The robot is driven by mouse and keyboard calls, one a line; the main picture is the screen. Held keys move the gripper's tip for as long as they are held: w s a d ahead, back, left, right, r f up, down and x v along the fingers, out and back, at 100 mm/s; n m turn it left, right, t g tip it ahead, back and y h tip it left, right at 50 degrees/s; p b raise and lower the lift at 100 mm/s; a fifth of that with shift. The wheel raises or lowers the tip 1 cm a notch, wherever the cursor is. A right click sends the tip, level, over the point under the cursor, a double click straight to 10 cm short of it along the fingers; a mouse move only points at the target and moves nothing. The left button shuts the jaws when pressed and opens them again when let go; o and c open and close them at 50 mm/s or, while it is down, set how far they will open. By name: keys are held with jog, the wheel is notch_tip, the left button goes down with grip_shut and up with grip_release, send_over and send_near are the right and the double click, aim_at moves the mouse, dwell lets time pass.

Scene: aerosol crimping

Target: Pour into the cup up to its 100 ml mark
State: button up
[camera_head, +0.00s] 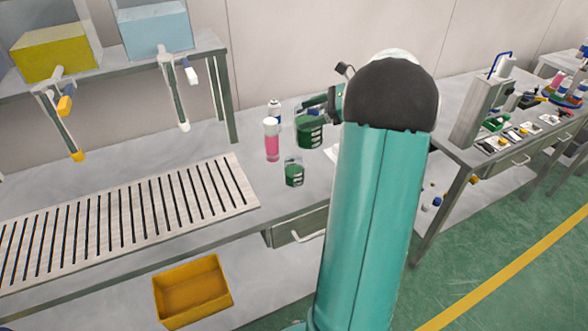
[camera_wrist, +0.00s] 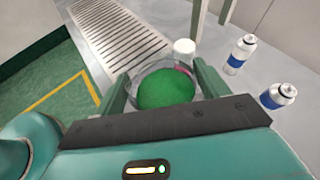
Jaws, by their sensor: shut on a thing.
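A small clear cup (camera_head: 294,173) with green liquid and white marks stands on the grey bench in the head view. The liquid fills much of its lower part; I cannot read its level against the marks. A larger clear jug (camera_head: 310,131) of green liquid is behind it and slightly right. My gripper (camera_head: 332,98) is shut on this jug, at its right side in the head view. The wrist view shows the jug (camera_wrist: 165,88) between both fingers, with green liquid inside. It looks near upright, and no stream shows. The small cup is not discernible in the wrist view.
A pink bottle with a white cap (camera_head: 271,141) stands just left of the jug. White-and-blue cans (camera_wrist: 240,54) stand nearby. A slotted grate (camera_head: 120,220) lies left, below taps from yellow (camera_head: 53,55) and blue tanks (camera_head: 155,30). My arm hides bench to the right.

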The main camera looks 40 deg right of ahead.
jog(key=shift+d+f, duration=0.15)
jog(key=shift+f, duration=0.15)
jog(key=shift+r, duration=0.25)
jog(key=shift+r, duration=2.35)
jog(key=shift+s, duration=0.15)
